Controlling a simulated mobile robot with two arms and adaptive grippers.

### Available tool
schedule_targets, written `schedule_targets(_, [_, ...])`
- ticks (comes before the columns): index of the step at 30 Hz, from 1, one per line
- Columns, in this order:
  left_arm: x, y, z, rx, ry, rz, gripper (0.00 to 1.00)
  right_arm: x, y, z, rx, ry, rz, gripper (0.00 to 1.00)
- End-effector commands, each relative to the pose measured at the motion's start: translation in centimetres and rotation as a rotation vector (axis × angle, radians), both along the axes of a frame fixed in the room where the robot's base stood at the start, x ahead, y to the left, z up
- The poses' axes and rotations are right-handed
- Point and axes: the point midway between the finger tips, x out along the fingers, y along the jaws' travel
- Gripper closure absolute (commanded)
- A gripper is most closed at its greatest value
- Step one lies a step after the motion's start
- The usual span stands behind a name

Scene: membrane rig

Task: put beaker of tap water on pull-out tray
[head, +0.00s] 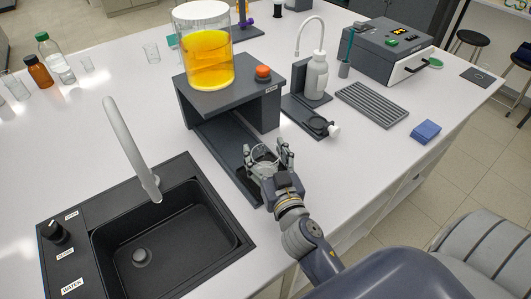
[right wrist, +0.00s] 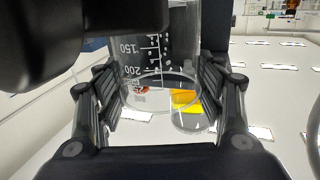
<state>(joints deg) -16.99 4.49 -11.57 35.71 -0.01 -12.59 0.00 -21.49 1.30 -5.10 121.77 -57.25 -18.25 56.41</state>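The clear glass beaker (head: 264,154) is at the front end of the dark pull-out tray (head: 222,142), which extends from under the grey stand. I cannot tell whether its base touches the tray. My right gripper (head: 268,152) has its fingers on both sides of the beaker. In the right wrist view the beaker (right wrist: 165,50), with white marks 150 and 200, sits between the ribbed finger pads (right wrist: 160,92), which appear to touch its sides. The water level is not clear. My left gripper is not in view.
The grey stand (head: 262,102) carries a large jar of yellow liquid (head: 208,65) and an orange button (head: 263,72). A black sink (head: 165,240) with a tall faucet (head: 130,145) is left of the tray. A wash bottle (head: 316,77) and slotted rack (head: 372,104) stand right.

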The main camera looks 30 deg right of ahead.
Motion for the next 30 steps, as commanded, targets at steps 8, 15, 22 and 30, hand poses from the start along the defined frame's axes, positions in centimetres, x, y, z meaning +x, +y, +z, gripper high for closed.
schedule_targets(8, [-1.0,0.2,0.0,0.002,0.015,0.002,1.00,0.0,0.0,0.0,-0.001,0.000,0.000,0.23])
schedule_targets(15, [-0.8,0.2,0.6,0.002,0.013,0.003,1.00,-0.1,0.0,0.6,-0.003,0.001,0.001,0.23])
schedule_targets(22, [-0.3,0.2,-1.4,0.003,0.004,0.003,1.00,-3.7,0.6,-0.1,0.002,0.003,-0.001,0.23])
schedule_targets(30, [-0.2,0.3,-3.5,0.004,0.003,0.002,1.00,-8.3,1.4,-0.1,0.002,0.003,-0.001,0.23])
